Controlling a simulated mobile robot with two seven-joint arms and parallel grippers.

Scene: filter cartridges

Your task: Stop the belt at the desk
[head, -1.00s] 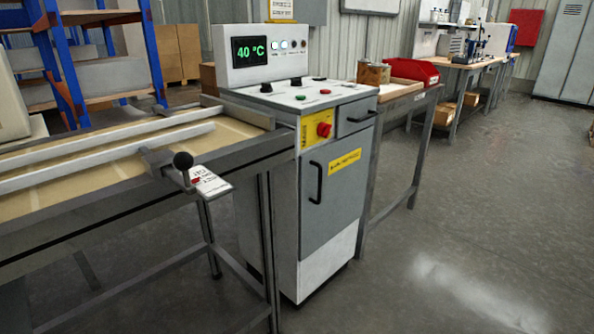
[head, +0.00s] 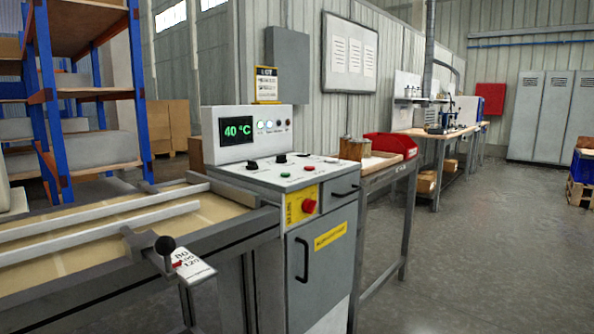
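The control desk (head: 330,248) stands at the right end of the belt (head: 55,262). It is a grey cabinet with a sloped top panel. The panel carries a green button (head: 285,175), a red button (head: 308,168) and two black knobs, one a knob (head: 252,165) near its left. A display (head: 238,129) reads 40 °C, with small lamps beside it. On the front, a large red mushroom button (head: 309,206) sits on a yellow plate marked MAIN. Whether the belt runs cannot be told. Neither gripper is in view.
A black-knobbed lever (head: 166,247) with a scale card (head: 194,266) sits on the belt's near rail. A side table (head: 375,164) with cans and a red bin (head: 390,145) stands right of the desk. The floor (head: 460,270) at right is clear.

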